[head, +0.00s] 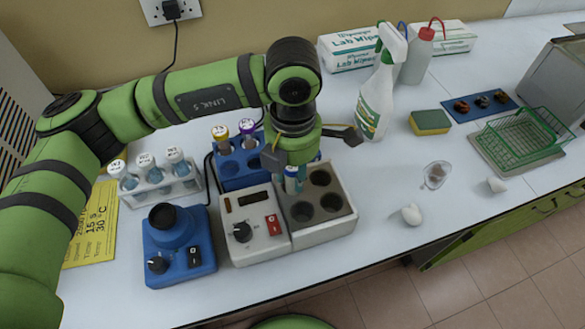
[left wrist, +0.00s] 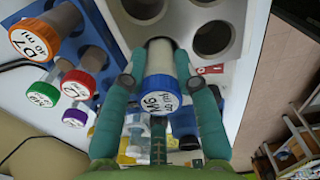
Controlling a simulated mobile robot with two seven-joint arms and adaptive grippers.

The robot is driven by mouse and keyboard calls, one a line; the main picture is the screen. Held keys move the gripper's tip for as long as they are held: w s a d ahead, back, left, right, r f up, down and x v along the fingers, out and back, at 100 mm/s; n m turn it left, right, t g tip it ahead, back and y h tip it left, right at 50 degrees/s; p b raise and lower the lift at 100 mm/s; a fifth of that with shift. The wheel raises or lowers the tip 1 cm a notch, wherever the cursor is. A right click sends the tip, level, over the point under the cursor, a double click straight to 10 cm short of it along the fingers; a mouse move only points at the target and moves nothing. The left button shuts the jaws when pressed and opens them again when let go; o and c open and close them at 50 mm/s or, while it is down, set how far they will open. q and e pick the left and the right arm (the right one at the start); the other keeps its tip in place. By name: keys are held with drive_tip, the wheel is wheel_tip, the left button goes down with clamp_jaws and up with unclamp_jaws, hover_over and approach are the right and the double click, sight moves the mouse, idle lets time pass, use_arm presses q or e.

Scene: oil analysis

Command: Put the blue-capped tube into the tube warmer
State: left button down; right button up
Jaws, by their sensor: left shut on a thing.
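The blue-capped tube (left wrist: 161,84) is between the fingers of my left gripper (left wrist: 160,92), its cap facing the wrist camera. In the head view, part of the tube (head: 292,184) shows below the left gripper (head: 297,160), in front of the warmer's far-left corner. The tube warmer (head: 252,252) is a white box with a knob, a red switch and a grey block of round wells. Three wells are visible and empty; the far-left well area is hidden behind the tube. I cannot tell whether the tube's lower end is inside a well. My right gripper is not in view.
A blue rack (head: 231,181) with capped tubes stands right behind the warmer. A white tube rack (head: 157,193) and a blue mixer (head: 181,246) are to the left. A spray bottle (head: 378,92) stands behind right. White pieces lie on the counter right of the warmer.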

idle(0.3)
use_arm(q)
drive_tip(key=c, duration=0.9)
unclamp_jaws()
wheel_tip(320, 180, up, 12)
drive_tip(key=shift+s, duration=0.1)
drive_tip(key=shift+f, duration=0.1)
